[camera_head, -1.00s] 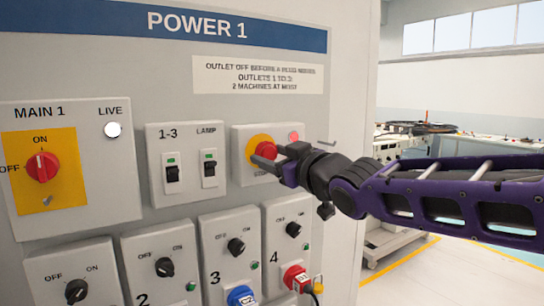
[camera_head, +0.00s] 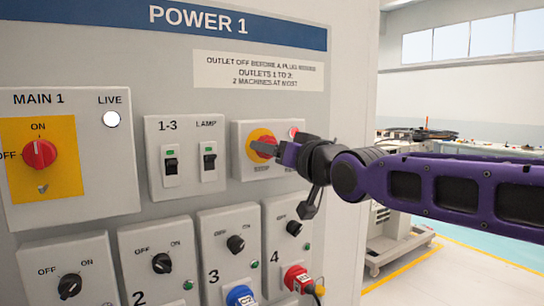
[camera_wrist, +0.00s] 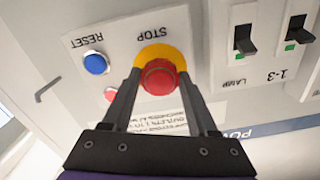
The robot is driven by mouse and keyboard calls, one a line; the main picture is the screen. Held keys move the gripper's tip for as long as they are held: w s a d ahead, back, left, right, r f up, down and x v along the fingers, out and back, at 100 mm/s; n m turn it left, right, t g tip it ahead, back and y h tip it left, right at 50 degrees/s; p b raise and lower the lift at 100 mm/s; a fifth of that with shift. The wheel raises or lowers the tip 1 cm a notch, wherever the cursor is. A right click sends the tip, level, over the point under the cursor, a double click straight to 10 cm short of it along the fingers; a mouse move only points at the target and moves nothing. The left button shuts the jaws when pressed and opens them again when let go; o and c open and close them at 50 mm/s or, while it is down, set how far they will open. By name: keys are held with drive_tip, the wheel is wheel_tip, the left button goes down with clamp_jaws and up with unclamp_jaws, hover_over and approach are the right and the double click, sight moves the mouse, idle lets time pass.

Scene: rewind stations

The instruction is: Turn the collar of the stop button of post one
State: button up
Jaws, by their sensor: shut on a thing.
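The stop button is red with a yellow ring, on a small box on the POWER 1 panel. In the head view the red collar (camera_head: 268,149) is partly covered by a finger of my gripper (camera_head: 265,150). In the wrist view the round red collar (camera_wrist: 160,77) sits between the two fingers of my gripper (camera_wrist: 158,80), one on each side. The gripper is shut on the collar. The yellow ring (camera_wrist: 161,52) and the word STOP show beyond it.
A blue RESET button (camera_wrist: 95,62) and a red lamp (camera_wrist: 111,94) sit beside the stop button. The switch box 1-3/LAMP (camera_head: 188,191) is to its left. Outlet 4's box (camera_head: 282,213), with a red plug (camera_head: 297,279), is below.

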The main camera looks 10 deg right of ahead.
drive_tip(key=shift+m, duration=0.5)
drive_tip(key=o, duration=1.4)
drive_tip(key=shift+c, duration=0.2)
drive_tip(key=v, duration=1.7)
drive_tip(key=shift+s, duration=0.2)
drive_tip(key=s+a+f+g+h+p, duration=0.2)
drive_tip(key=s+f+g+p, duration=0.1)
drive_tip(key=f, duration=0.6)
drive_tip(key=s+a+f+g+h+p, duration=0.3)
drive_tip(key=s+f+g+p, duration=0.1)
drive_tip(key=f+g, duration=0.4)
drive_tip(key=shift+s+a+f+n+g+h, duration=0.35)
drive_tip(key=shift+s+f, duration=0.25)
drive_tip(key=shift+s, duration=0.25)
